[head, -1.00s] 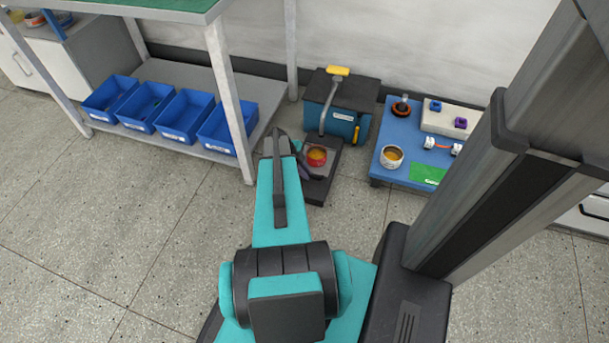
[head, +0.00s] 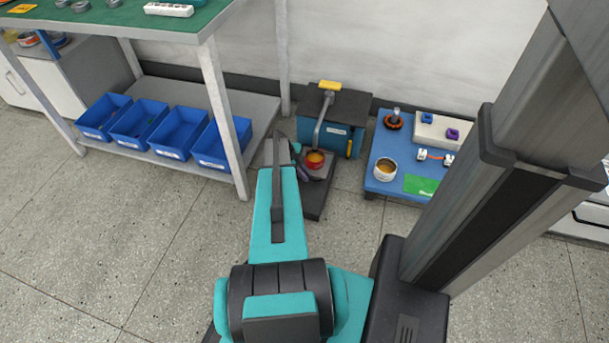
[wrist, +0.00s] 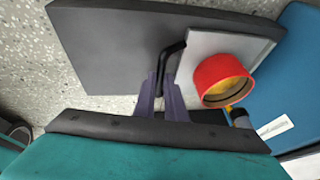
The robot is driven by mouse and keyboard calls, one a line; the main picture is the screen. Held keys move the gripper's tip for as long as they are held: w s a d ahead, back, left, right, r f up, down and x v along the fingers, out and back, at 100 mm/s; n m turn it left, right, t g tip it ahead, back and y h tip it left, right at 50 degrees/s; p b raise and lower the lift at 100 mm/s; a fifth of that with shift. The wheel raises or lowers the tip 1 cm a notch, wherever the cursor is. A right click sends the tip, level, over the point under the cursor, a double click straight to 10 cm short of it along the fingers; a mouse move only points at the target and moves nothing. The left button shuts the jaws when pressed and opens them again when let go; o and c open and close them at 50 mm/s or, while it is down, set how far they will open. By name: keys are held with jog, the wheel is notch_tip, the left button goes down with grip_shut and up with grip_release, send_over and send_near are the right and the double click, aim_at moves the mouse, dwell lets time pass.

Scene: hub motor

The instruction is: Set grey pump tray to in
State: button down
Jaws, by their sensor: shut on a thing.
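The pump is a teal and dark box (head: 324,134) on the floor by the wall, with a grey bent pipe topped by a yellow handle (head: 329,85). Its dark grey tray (head: 316,201) extends in front of it and also fills much of the wrist view (wrist: 110,50). A red cup with a yellowish inside (head: 315,160) stands on a lighter grey plate (wrist: 203,45) on the tray. In the wrist view my gripper (wrist: 163,82) is shut on a thin black handle (wrist: 171,58) beside that plate. The fingers hide the handle's lower end.
A blue platform (head: 382,154) with a cup and small parts stands right of the pump. A bench with a low shelf (head: 251,106) holding several blue bins (head: 180,124) stands to the left. Open floor lies in front.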

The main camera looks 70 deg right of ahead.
jog(key=c, duration=2)
grip_release()
jog(key=shift+w+d, duration=0.1)
jog(key=shift+d, duration=0.25)
jog(key=shift+o, duration=1)
jog(key=shift+a, duration=0.1)
jog(key=shift+r, duration=0.1)
jog(key=p+v, duration=0.3)
jog(key=v, duration=1)
jog(key=shift+r, duration=0.3)
jog(key=shift+a, duration=0.1)
